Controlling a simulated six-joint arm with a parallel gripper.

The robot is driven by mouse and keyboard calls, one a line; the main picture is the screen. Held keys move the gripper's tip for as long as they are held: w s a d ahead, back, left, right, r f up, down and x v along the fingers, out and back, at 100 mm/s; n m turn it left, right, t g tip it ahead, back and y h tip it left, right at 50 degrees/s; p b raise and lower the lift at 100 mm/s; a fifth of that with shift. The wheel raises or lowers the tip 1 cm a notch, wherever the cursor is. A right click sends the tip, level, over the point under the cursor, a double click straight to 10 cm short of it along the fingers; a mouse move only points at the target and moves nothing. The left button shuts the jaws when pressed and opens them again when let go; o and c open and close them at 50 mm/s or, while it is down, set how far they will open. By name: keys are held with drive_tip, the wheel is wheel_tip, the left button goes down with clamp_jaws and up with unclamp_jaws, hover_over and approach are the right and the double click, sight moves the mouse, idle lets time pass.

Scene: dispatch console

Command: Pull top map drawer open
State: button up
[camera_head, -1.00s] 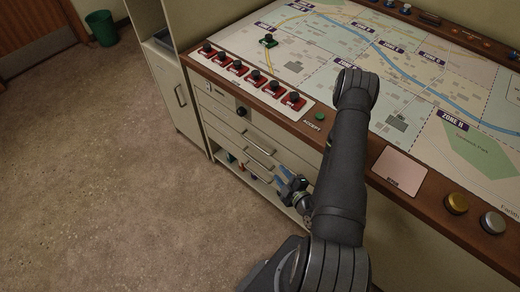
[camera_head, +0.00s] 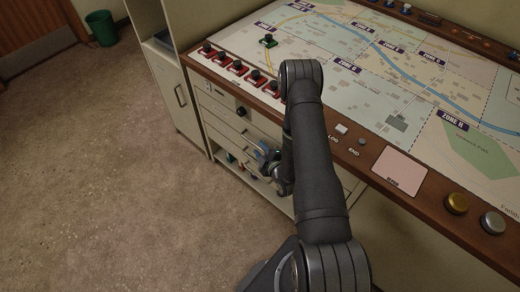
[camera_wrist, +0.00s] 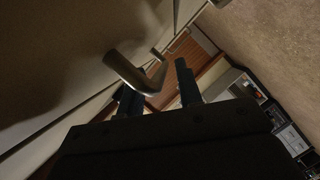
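The pale map drawers (camera_head: 228,120) are stacked under the left part of the console, and they look closed. A metal bar handle shows on a drawer front (camera_head: 250,138), partly hidden by my gripper.
The wooden console edge (camera_head: 375,170) and map top (camera_head: 400,75) are above the drawers. A dark round knob (camera_head: 241,112) sticks out above the handle. An open shelf with small coloured items (camera_head: 236,161) is below. The floor (camera_head: 110,180) in front is clear.

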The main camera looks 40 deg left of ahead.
drive_tip(key=shift+a, duration=0.2)
clamp_jaws()
drive_tip(key=shift+w, duration=0.1)
drive_tip(key=s, duration=2.9)
unclamp_jaws()
